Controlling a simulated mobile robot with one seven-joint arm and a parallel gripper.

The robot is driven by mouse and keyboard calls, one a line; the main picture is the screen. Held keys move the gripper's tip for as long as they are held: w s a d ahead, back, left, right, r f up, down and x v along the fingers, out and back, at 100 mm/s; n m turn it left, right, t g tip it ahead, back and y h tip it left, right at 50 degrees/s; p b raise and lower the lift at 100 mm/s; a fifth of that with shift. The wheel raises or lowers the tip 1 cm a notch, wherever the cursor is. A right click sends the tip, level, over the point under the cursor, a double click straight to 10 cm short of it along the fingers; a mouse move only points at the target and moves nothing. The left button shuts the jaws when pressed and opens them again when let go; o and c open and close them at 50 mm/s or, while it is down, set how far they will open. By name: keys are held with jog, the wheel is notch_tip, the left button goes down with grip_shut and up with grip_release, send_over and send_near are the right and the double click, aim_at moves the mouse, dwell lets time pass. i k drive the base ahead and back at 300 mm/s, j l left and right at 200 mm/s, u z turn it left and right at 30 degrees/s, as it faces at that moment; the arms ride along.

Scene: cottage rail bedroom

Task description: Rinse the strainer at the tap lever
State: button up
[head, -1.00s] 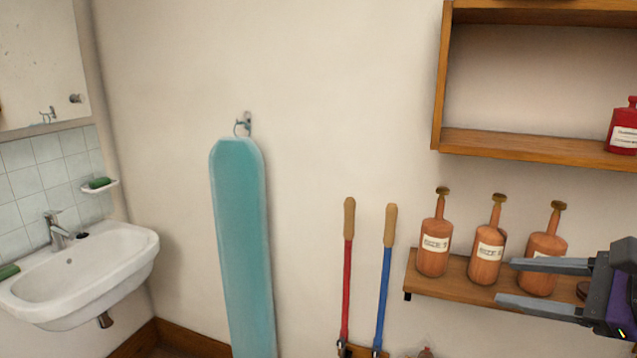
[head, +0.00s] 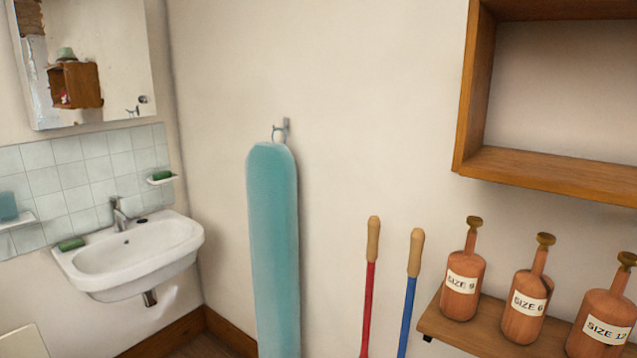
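A white wall basin (head: 140,252) hangs on the left wall. Its chrome tap with the tap lever (head: 116,208) stands at the basin's back edge. The bowl's visible inside looks empty. I see no strainer in the head view. My gripper is outside the picture, so what it holds cannot be seen.
Green soap bars lie on the basin rim (head: 71,244) and a small wall dish (head: 160,180). A teal ironing board (head: 272,240) hangs right of the basin. Red (head: 369,290) and blue (head: 411,290) handles stand beside it. Wooden bottles (head: 463,275) line a low shelf.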

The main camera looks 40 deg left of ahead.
aim_at(114, 199)
jog(key=k, duration=0.55)
jog(key=u, duration=1.2)
jog(key=i+j, duration=0.65)
jog(key=i+j+u, duration=0.15)
jog(key=i+j, duration=0.5)
jog(key=i, duration=0.25)
